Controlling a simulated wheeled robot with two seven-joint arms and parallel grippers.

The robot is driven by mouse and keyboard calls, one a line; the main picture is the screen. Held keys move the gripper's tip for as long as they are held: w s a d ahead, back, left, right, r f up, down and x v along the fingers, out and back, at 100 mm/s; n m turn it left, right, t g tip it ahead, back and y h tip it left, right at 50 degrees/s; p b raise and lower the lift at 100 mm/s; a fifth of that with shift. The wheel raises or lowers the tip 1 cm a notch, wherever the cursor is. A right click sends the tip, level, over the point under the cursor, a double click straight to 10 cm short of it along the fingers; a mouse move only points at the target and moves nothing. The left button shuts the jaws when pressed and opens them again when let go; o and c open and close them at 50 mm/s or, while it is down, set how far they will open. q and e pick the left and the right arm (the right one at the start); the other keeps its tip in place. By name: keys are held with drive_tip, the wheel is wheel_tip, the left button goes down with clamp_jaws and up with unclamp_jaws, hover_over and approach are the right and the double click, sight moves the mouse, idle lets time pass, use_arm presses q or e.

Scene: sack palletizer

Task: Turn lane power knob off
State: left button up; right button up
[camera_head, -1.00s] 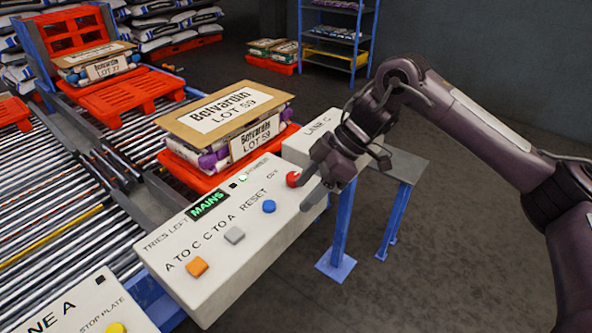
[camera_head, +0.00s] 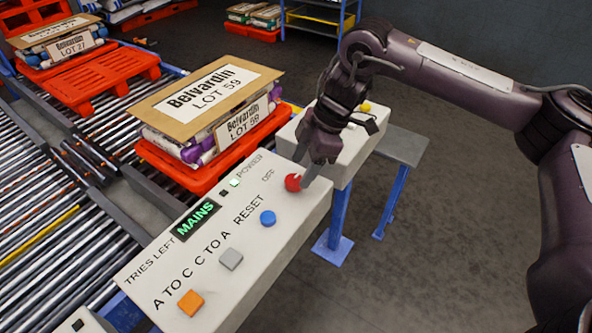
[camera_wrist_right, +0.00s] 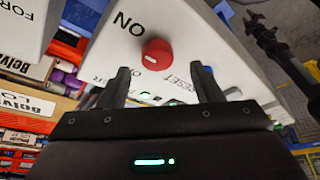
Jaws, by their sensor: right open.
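The red power knob (camera_head: 293,183) sits at the far right end of the white control box (camera_head: 262,243), next to the word OFF. In the right wrist view the red knob (camera_wrist_right: 157,54) shows a small white mark, with ON printed beside it. My right gripper (camera_head: 308,167) is open and tilted down over the knob. In the wrist view its fingertips (camera_wrist_right: 163,73) lie either side of the knob's line, with the knob just beyond them; contact is not clear. A dark gripper-like arm end, apparently my left gripper (camera_wrist_right: 256,24), shows small at upper right; its jaws are unclear.
The box also has a blue button (camera_head: 268,218), a grey button (camera_head: 231,259), an orange button (camera_head: 191,302) and a lit green MAINS display (camera_head: 196,219). A loaded red pallet (camera_head: 160,158) stands close behind. Another white box (camera_head: 350,150) adjoins at the far end.

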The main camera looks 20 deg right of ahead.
sight(295, 179)
drive_tip(key=x, duration=0.3)
drive_tip(key=shift+w+a+f, duration=0.1)
drive_tip(key=shift+w+f, duration=0.05)
drive_tip(key=shift+f, duration=0.2)
use_arm(q)
drive_tip(key=shift+w+r+p, duration=0.2)
drive_tip(key=shift+r+p, duration=0.1)
drive_tip(key=shift+r, duration=0.1)
use_arm(e)
drive_tip(key=c, duration=1)
